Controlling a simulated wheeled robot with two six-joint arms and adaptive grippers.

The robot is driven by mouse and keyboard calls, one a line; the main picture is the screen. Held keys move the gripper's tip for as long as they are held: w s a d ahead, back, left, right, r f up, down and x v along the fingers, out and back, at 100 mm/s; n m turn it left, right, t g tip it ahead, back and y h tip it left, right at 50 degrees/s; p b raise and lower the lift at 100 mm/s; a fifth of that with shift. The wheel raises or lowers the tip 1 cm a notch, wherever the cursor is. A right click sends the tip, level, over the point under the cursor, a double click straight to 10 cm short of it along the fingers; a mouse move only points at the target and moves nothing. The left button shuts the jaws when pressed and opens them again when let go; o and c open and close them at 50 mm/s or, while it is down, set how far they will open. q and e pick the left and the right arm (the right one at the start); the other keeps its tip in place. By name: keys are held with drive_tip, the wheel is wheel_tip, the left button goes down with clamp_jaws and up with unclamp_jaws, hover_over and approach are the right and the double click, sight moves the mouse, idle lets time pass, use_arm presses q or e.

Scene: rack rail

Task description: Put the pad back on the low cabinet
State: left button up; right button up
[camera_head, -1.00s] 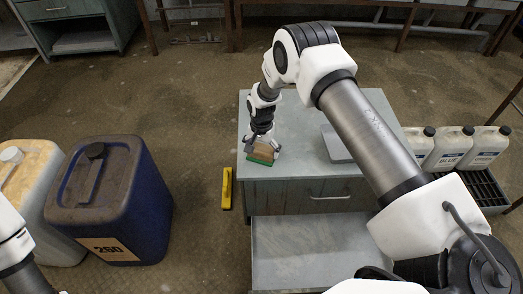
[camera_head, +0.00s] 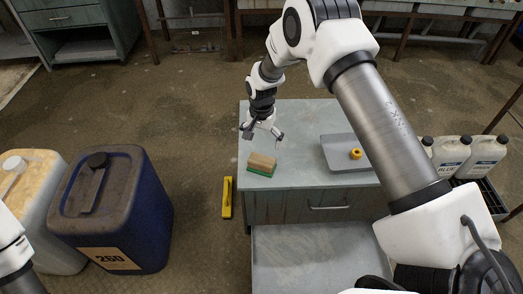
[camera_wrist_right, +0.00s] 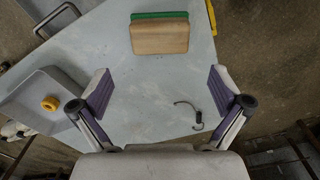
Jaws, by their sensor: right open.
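The pad (camera_head: 261,164), a wooden block with a green underside, lies on the top of the low cabinet (camera_head: 300,120), near its front left corner. The wrist view shows the pad (camera_wrist_right: 160,37) at the top, beyond my fingertips. My right gripper (camera_head: 263,137) is open and empty, above the cabinet and behind the pad in the head view. Its two spread fingers also show in the wrist view (camera_wrist_right: 160,90), with clear space between them and the pad. Of my left arm only a part shows at the left edge; its gripper is out of view.
A grey tray (camera_head: 338,150) with a yellow ring (camera_head: 356,154) sits on the cabinet's right side. A dark hook-shaped item (camera_wrist_right: 194,115) lies on the top. A yellow bar (camera_head: 227,197) is on the floor. A blue drum (camera_head: 120,205) stands left, white jugs (camera_head: 450,155) right.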

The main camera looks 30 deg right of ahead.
drive_tip(key=s+a+f+n, duration=0.25)
drive_tip(key=s+f, duration=0.35)
drive_tip(key=s, duration=0.4)
drive_tip(key=s+a+f+n, duration=0.1)
drive_tip(key=s+f+n, duration=0.2)
drive_tip(key=s+f, duration=0.55)
drive_tip(key=s+a+r+n, duration=0.1)
drive_tip(key=s+r+n, duration=0.2)
drive_tip(key=s, duration=1.3)
drive_tip(key=shift+s+n, duration=0.35)
drive_tip(key=shift+s, duration=0.05)
drive_tip(key=shift+a+r, duration=0.1)
drive_tip(key=shift+r, duration=0.05)
